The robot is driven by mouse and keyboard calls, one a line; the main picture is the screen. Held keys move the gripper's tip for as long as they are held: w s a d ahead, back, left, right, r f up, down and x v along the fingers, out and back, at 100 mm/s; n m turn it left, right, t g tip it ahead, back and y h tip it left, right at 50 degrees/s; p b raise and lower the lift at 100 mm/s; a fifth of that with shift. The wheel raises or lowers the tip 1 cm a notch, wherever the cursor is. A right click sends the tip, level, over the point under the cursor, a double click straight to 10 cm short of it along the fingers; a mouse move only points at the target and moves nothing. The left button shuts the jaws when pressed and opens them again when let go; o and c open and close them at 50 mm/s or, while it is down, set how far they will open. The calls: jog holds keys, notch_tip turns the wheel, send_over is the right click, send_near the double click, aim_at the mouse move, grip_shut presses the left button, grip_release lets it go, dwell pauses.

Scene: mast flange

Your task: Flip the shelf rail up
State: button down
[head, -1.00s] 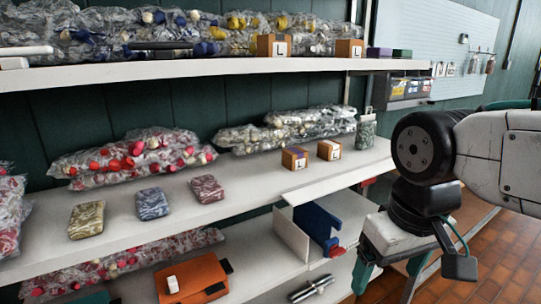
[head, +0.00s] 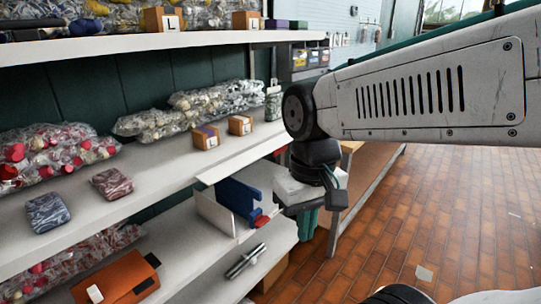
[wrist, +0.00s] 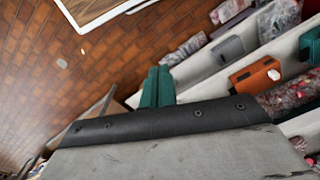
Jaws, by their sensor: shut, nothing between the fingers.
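A pale strip (head: 242,159) juts out along the right front edge of the middle shelf (head: 160,165). It looks like the shelf rail, lying roughly flat, but I cannot tell its hinge. My gripper (head: 309,222) is to the right of the shelves, below my wrist, pointing down and apart from the strip. In the wrist view its two green fingers (wrist: 157,86) lie side by side, shut and empty. The rail cannot be made out in the wrist view.
Below the strip are a white panel (head: 215,212) and a blue bracket (head: 240,196) with a red tab. A metal cylinder (head: 245,261) and an orange box (head: 117,279) lie on the lower shelf. Two cardboard boxes stand on the middle shelf. Brick floor (head: 400,225) is open at right.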

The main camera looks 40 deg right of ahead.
aim_at(276, 147)
jog(key=w+d+f+m+t+y, duration=0.2)
jog(key=w+d+f+m+y, duration=0.15)
jog(key=w+m, duration=0.35)
jog(key=w+d+f+m+t+y, duration=0.2)
jog(key=w+f+m+y, duration=0.25)
jog(key=w+m, duration=0.25)
jog(key=w+d+m+t+h, duration=0.4)
jog(key=w+d+m+t, duration=0.6)
jog(key=d+m, duration=0.7)
jog(key=w+d+f, duration=0.1)
jog(key=w, duration=0.1)
jog(key=shift+w+h, duration=0.3)
jog(key=shift+w, duration=0.1)
jog(key=shift+a, duration=0.1)
jog(key=x, duration=1)
notch_tip(276, 147, up, 4)
jog(key=shift+r, duration=0.2)
